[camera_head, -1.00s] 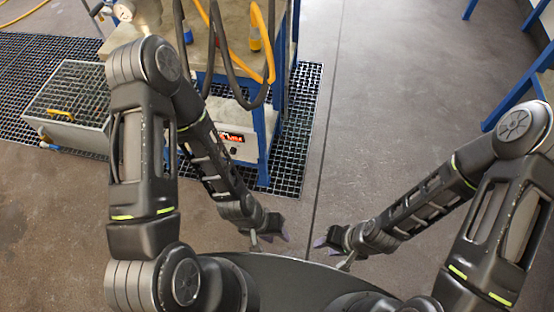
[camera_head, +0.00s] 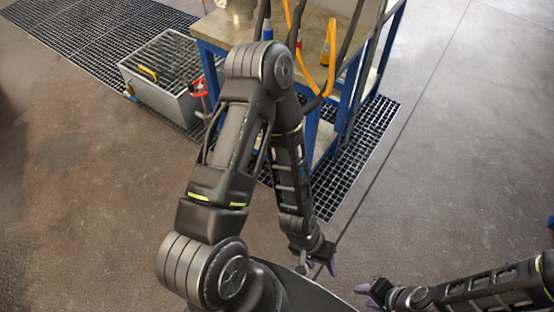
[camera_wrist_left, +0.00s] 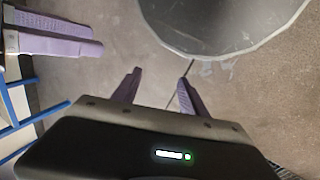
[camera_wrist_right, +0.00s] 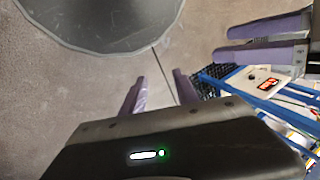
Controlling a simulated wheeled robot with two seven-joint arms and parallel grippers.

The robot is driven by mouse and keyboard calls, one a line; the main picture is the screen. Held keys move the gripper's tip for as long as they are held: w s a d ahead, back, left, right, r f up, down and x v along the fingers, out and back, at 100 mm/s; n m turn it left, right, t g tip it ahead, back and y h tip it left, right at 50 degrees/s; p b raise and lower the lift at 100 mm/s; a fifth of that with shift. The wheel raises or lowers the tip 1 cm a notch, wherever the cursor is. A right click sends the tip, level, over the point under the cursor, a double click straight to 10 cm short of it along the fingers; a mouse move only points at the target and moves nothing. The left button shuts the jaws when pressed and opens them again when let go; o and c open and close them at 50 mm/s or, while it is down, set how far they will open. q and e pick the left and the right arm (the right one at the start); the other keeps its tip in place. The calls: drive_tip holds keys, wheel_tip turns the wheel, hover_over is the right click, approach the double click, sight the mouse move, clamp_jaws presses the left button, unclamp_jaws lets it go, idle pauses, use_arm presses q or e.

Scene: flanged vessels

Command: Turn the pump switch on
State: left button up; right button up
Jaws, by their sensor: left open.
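A white control box (camera_wrist_right: 246,88) with a small dark knob (camera_wrist_right: 251,76) and a red lit display (camera_wrist_right: 268,85) sits low in the blue-framed bench in the right wrist view. I cannot tell whether the knob is the pump switch or how it is set. In the head view my left arm hides the box. My left gripper (camera_head: 322,264) is open and empty, in front of the bench and apart from it. It also shows in the left wrist view (camera_wrist_left: 158,82). My right gripper (camera_head: 368,294) is open and empty to its right, and shows in the right wrist view (camera_wrist_right: 160,78).
The blue-framed bench (camera_head: 228,27) carries dark and yellow hoses (camera_head: 331,60). A grey grated box (camera_head: 160,100) with a red valve wheel (camera_head: 198,87) beside it stands left of the bench. Floor grating (camera_head: 345,185) runs under the bench.

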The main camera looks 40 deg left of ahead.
use_arm(q)
drive_tip(key=w+f+n+h+b, duration=0.2)
drive_tip(key=f+n+b, duration=0.3)
drive_tip(key=f+b, duration=0.25)
drive_tip(key=w+f+n+h+b, duration=0.1)
drive_tip(key=w+f+n+b, duration=0.2)
drive_tip(key=f+n+b, duration=0.35)
drive_tip(key=w+a+f+n+t+h+b, duration=0.2)
drive_tip(key=w+a+f+n+t+b, duration=0.1)
drive_tip(key=w+f+n+b, duration=0.25)
drive_tip(key=w+a+f+n+t+h+b, duration=0.2)
drive_tip(key=w+a+f+n+t+b, duration=0.15)
drive_tip(key=w+b, duration=0.4)
drive_tip(key=w+a+f+n+t+y+b, duration=0.35)
drive_tip(key=w+a+n+t+b, duration=0.4)
drive_tip(key=a, duration=0.65)
drive_tip(key=w+a+n+t+y+b, duration=0.3)
drive_tip(key=a+n+y, duration=0.5)
drive_tip(key=a, duration=1.3)
drive_tip(key=shift+a, duration=0.25)
use_arm(e)
drive_tip(key=w+d+f, duration=0.1)
drive_tip(key=f, duration=1.8)
drive_tip(key=w+f+t, duration=0.1)
drive_tip(key=w+f, duration=0.1)
drive_tip(key=f, duration=1.7)
drive_tip(key=shift+d+f+m, duration=0.3)
drive_tip(key=shift+d+f, duration=0.05)
drive_tip(key=shift+f, duration=0.05)
